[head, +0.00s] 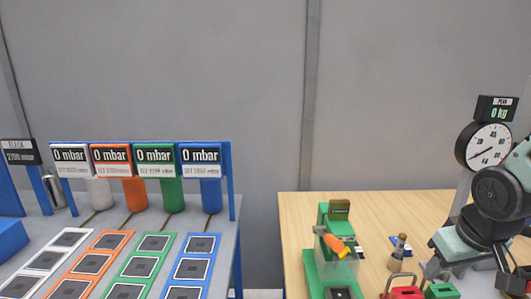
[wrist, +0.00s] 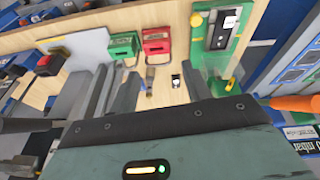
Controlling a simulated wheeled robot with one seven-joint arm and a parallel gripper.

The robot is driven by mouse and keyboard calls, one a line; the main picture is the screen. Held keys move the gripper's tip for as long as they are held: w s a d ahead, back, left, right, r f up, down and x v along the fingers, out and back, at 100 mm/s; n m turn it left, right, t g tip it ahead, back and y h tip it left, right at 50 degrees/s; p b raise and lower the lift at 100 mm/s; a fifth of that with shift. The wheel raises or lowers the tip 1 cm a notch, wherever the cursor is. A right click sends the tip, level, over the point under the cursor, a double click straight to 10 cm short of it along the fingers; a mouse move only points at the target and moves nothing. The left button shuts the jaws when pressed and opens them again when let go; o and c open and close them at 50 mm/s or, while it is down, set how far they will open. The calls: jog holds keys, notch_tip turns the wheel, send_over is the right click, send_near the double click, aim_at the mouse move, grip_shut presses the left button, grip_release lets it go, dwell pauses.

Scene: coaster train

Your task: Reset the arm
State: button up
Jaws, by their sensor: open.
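My arm enters at the right edge of the head view, grey-green with a large dark round joint, above the right part of the wooden table (head: 290,215). My gripper (wrist: 155,88) shows in the wrist view with its grey fingers spread apart and nothing between them. Beyond the fingers, that view shows the wooden table top with a green item (wrist: 124,46) and a red item (wrist: 156,40) along it. The head view does not show the fingertips clearly.
A green machine (head: 335,262) with an orange part stands on the wooden table, and it also shows in the wrist view (wrist: 217,38). A dial scale (head: 488,146) reading 0 kg stands behind my arm. A blue-framed bench at left holds coloured panels and gauges (head: 155,154) reading 0 mbar. A gap separates bench and table.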

jog(key=s+a+n+g+y+b, duration=0.1)
jog(key=s+a+n, duration=0.5)
jog(key=s+a, duration=1)
jog(key=a+g+b, duration=0.1)
jog(key=a+g, duration=0.1)
jog(key=a, duration=0.1)
jog(key=shift+a+f+n+g, duration=0.15)
jog(key=shift+a+n+g, duration=0.15)
jog(key=shift+n, duration=0.1)
jog(key=shift+w, duration=0.1)
jog(key=shift+c, duration=0.2)
